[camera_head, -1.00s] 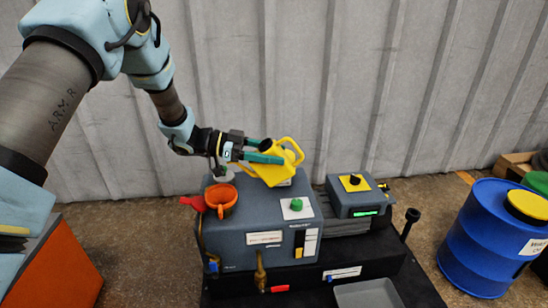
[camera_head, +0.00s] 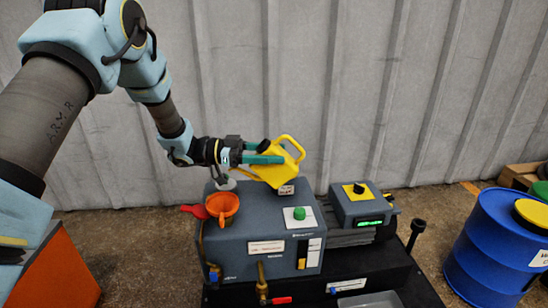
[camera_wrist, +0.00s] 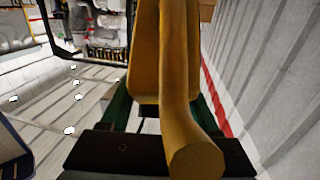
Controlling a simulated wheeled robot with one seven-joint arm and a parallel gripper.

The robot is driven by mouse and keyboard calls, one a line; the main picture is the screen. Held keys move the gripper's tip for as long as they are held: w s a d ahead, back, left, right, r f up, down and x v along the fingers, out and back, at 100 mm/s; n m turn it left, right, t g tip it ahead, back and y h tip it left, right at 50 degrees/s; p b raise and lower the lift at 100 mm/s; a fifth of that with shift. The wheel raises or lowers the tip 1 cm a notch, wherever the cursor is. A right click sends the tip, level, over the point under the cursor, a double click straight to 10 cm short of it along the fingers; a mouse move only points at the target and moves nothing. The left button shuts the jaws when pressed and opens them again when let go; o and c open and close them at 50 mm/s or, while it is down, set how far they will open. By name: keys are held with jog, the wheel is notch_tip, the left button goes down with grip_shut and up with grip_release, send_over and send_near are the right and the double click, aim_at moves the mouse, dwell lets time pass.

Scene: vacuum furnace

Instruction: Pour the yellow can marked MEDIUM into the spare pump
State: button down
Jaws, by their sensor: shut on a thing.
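A yellow can (camera_head: 274,170) is tilted above the top of the grey pump (camera_head: 262,228) in the head view, with a white label at its lower edge that is too small to read. My gripper (camera_head: 268,155), with green fingers, is shut on the can. The can's yellow body and handle (camera_wrist: 172,80) fill the middle of the wrist view, between the green fingers. An orange funnel (camera_head: 222,206) sits on the pump's left top, left of and below the can. I cannot tell whether anything flows from the can.
A green knob (camera_head: 299,213) is on the pump's top. A grey box with a yellow plate (camera_head: 358,193) and lit green display stands to the right. A blue drum (camera_head: 495,245) stands at far right. A ribbed wall (camera_head: 400,90) is close behind. An orange block (camera_head: 60,270) is at lower left.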

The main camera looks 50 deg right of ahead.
aim_at(297, 171)
jog(key=shift+w+a+r+g+h+b, duration=0.15)
jog(key=shift+w+a+r+g+h, duration=0.1)
jog(key=shift+r+g+h, duration=0.15)
jog(key=shift+w+a+r+g+h+b, duration=0.15)
jog(key=shift+w+r+g+h, duration=0.1)
jog(key=shift+r, duration=0.3)
jog(key=shift+w+a+r+g+h+b, duration=0.1)
jog(key=shift+w+a+r+g+h, duration=0.15)
jog(key=shift+r+g, duration=0.15)
jog(key=shift+w+a+r+g+h+b, duration=0.25)
jog(key=shift+w+a+r+g+h, duration=0.2)
jog(key=shift+r+g, duration=0.2)
jog(key=shift+w+a+r+g+h+b, duration=0.3)
jog(key=shift+w+r+g+h, duration=0.2)
jog(key=shift+r+h, duration=0.1)
dwell(1.8)
jog(key=p, duration=0.3)
jog(key=shift+s+d, duration=0.1)
jog(key=shift+s, duration=0.05)
